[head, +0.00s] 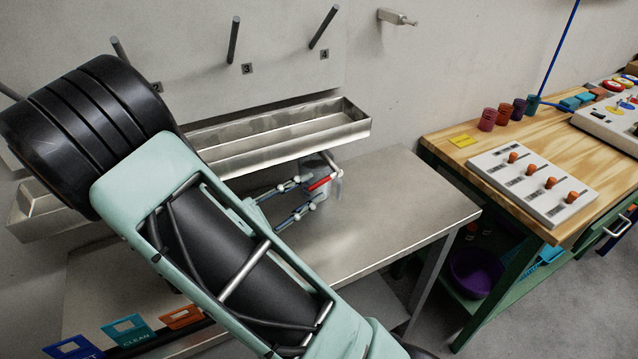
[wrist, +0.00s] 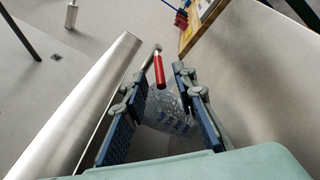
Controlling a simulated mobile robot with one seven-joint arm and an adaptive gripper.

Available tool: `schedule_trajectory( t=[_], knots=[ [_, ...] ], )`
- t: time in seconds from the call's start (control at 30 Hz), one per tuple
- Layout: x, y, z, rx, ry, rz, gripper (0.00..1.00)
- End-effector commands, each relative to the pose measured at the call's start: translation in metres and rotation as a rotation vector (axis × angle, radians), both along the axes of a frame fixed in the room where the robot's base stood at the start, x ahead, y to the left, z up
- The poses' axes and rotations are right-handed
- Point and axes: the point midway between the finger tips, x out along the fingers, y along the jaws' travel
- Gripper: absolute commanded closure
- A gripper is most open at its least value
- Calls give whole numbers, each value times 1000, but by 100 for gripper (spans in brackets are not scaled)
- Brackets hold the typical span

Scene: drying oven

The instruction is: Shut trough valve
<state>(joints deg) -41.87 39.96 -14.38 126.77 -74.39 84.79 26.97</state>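The steel trough (head: 275,138) runs along the wall above the bench. The trough valve has a red lever handle (head: 320,184) near the trough's right end; it also shows in the wrist view (wrist: 159,72), beside a pale metal spout. My gripper (head: 311,191) is open. Its blue-padded fingers stand on either side of the red handle in the wrist view, with gaps visible, so it appears not to be gripped. A clear container with blue markings (wrist: 172,118) stands below the handle, partly hidden by my fingers. Whether the valve is open cannot be told.
The metal bench (head: 400,200) is bare to the right of the valve. Numbered rods (head: 234,40) stick out of the wall above the trough. A wooden table (head: 470,165) with a white knob panel (head: 532,183) stands at right. Coloured signs (head: 128,329) stand at lower left.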

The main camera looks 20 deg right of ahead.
Motion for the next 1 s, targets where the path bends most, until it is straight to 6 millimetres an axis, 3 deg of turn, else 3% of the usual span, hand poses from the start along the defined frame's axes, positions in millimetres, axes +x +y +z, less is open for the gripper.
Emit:
schedule_trajectory(
  t=[0.2, 0.6, 0.87, 1.0],
  knots=[
    [8, -29, 0, 1, 1, -1, 75],
    [11, -37, 0, 1, 1, 1, 75],
    [11, -37, 0, 0, 1, 1, 100],
    [11, -37, 0, 1, 1, 1, 100]
  ],
)
